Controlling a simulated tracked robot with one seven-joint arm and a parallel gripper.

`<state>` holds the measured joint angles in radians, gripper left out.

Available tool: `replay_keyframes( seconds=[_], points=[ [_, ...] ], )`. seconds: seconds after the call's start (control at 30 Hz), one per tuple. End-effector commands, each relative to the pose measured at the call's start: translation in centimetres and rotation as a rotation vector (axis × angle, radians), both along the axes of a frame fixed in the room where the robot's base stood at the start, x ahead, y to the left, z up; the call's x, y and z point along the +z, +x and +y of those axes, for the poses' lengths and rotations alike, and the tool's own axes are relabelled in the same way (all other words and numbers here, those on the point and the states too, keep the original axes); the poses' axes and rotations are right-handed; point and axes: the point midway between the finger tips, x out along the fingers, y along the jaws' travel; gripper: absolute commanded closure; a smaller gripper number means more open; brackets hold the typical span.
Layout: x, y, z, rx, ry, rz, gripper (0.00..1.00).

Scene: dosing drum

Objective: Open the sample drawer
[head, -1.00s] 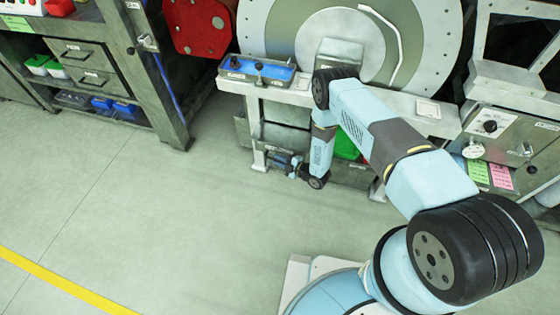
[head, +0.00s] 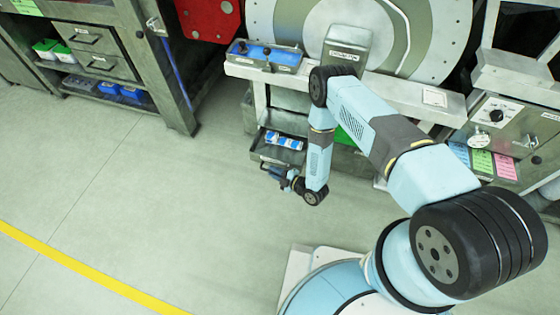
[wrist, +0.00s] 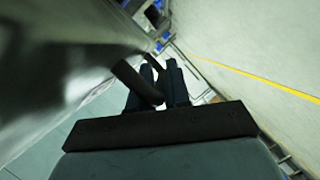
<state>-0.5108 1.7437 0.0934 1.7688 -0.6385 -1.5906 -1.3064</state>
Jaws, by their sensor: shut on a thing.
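The sample drawer (head: 281,154) is a grey metal tray under the drum's bench. It stands pulled out, and blue-and-white items (head: 285,140) show inside it. My gripper (head: 272,171) is at the drawer's front, low and to the left of my forearm. In the wrist view my gripper's two dark fingers (wrist: 160,80) are closed around a dark bar handle (wrist: 134,80). The grey metal drawer front (wrist: 65,60) fills the left of that view.
The drum (head: 400,50) stands behind the bench, with a blue control tray (head: 268,57) at its left. A cabinet with drawers (head: 95,45) stands at the left. A panel with a knob (head: 497,115) is at the right. The floor (head: 150,200) in front is clear.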

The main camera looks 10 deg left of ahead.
Motion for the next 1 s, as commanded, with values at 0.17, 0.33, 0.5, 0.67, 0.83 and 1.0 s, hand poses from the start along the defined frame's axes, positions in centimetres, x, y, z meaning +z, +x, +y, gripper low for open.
replay_keyframes(
  seconds=[0.17, 0.33, 0.5, 0.67, 0.83, 1.0],
  points=[
    [-0.1, -0.9, 0.0, -0.002, -0.002, 0.004, 1.00],
    [-0.1, -0.8, -0.1, -0.004, -0.003, 0.002, 1.00],
    [-0.1, -0.7, -0.2, -0.005, -0.003, 0.002, 0.77],
    [0.0, -0.6, -0.2, -0.006, -0.001, 0.001, 0.77],
    [0.1, -0.8, -0.9, -0.007, 0.000, 0.001, 0.77],
    [0.6, -1.8, -3.2, -0.007, -0.002, 0.003, 0.77]
  ],
)
